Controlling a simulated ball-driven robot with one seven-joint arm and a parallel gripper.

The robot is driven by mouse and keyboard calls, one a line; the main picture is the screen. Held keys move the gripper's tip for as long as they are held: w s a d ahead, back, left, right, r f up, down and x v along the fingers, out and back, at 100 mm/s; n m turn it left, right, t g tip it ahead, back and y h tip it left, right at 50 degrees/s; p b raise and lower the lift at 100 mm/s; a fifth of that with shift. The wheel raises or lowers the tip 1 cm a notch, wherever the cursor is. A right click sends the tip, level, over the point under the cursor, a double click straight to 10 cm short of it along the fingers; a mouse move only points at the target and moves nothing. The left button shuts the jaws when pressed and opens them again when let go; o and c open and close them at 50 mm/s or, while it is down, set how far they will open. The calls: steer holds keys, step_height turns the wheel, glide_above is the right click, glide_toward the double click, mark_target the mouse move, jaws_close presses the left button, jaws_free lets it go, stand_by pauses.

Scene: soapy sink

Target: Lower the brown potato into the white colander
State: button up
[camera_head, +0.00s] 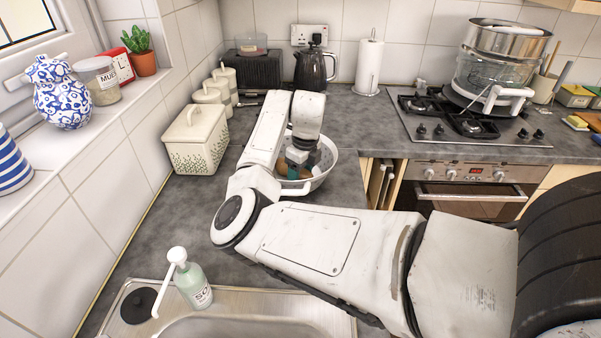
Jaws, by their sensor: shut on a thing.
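The white colander (325,169) stands on the grey counter, left of the stove, with its handle toward me. My gripper (294,166) is over the colander and points down into it. It is shut on the brown potato (287,171), of which only a small brown part shows between the fingers and my arm. The potato appears within the colander's rim. I cannot tell whether it touches the bottom. My arm hides the left part of the colander and much of the gripper.
A cream bin (196,142) stands left of the colander. A black kettle (315,68) and a paper towel roll (369,67) are behind. The stove (465,120) with stacked pots is at right. A soap bottle (194,284) stands by the sink (255,325) in front.

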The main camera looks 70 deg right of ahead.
mark_target(304, 172)
steer(key=o, duration=1.3)
steer(key=shift+o, duration=0.2)
steer(key=r, duration=0.3)
steer(key=r+b, duration=0.1)
steer(key=r, duration=0.3)
steer(key=s+r, duration=0.1)
steer(key=r, duration=0.2)
steer(key=shift+s+a+r+b, duration=0.1)
steer(key=shift+a+r+b, duration=0.05)
steer(key=shift+r+b, duration=0.2)
